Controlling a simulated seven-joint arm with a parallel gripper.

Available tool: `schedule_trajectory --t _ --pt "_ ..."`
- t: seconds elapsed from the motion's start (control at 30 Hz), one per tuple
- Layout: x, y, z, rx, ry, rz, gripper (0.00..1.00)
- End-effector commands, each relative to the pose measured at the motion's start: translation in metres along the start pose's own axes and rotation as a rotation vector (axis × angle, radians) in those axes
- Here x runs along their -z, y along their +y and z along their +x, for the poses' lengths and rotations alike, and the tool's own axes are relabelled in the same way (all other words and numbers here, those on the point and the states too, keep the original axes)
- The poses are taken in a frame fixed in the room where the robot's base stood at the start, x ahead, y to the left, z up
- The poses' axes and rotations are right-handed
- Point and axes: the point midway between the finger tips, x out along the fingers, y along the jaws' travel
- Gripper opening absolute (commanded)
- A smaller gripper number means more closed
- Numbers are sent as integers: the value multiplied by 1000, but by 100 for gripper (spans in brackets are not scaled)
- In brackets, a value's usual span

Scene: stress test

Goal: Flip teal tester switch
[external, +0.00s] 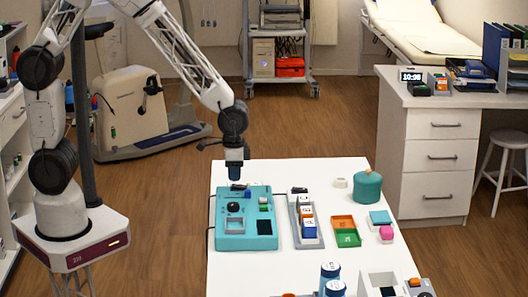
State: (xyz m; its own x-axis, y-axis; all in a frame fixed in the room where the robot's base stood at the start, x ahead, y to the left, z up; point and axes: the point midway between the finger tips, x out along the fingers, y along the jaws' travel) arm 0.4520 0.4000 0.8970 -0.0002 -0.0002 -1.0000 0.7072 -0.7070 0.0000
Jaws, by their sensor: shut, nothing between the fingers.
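The teal tester (247,240) is a flat box on the white table, towards its left side. A black knob (233,207) and a few small parts stand on its top face, with a dark square near its front right corner. I cannot tell which small part is the switch. My gripper (236,179) points down above the tester's back left part. It is shut and empty. Its fingertips are small and dark here, and I cannot tell whether they touch anything. They may hide part of the tester's back edge.
To the tester's right are a grey rack (305,222) with coloured blocks, an orange and green tray (346,232) and a teal round pot (368,186). Blue-capped bottles (330,276) stand at the front. A dark cable lies along the tester's left side.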

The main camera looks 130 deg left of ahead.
Motion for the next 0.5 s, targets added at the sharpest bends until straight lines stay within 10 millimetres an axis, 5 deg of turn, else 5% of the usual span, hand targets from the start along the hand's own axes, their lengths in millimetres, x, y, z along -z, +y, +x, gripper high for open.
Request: schedule_trajectory --t 0.5 --pt "0 0 6 0 0 0 0"
